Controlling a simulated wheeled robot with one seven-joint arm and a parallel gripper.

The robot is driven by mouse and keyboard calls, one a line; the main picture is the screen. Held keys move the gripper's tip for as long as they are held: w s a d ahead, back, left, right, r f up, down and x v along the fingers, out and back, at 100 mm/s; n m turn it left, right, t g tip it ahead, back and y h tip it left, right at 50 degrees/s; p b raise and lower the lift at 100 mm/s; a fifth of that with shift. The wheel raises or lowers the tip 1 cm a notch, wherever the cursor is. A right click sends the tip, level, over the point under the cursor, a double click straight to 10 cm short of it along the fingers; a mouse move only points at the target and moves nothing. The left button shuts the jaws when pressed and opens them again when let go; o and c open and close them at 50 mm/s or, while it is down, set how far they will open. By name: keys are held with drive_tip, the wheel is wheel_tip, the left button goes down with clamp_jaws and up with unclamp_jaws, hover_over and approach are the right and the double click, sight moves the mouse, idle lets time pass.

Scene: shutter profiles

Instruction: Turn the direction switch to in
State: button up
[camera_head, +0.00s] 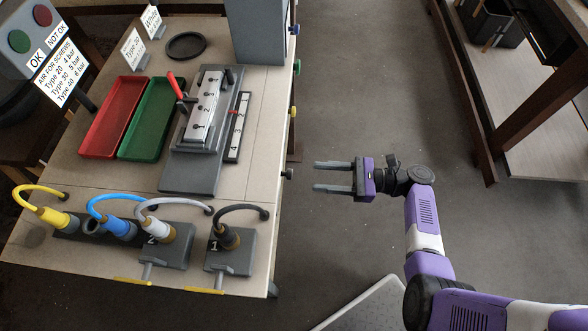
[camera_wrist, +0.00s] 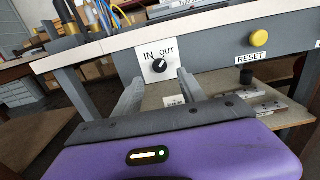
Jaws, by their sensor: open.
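The direction switch (camera_wrist: 159,66) is a black round knob on a white plate marked IN at left and OUT at right, on the table's front side. Its pale mark seems to point up and right, toward OUT. In the head view it shows as a small dark knob (camera_head: 288,174) on the table's right side. My gripper (camera_head: 317,175) is open and empty, level in front of the knob, with a gap between. In the wrist view the knob appears between and just beyond the two fingertips (camera_wrist: 160,77).
A yellow button (camera_wrist: 259,38) labelled RESET sits on the same side, right of the switch. The table top (camera_head: 260,160) holds red (camera_head: 115,118) and green (camera_head: 153,118) trays, a profile fixture (camera_head: 200,130) and cabled connectors. The floor around my gripper is clear.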

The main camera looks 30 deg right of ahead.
sight(286, 174)
drive_tip(key=x, duration=0.7)
drive_tip(key=shift+a, duration=0.2)
drive_tip(key=shift+w, duration=0.15)
clamp_jaws()
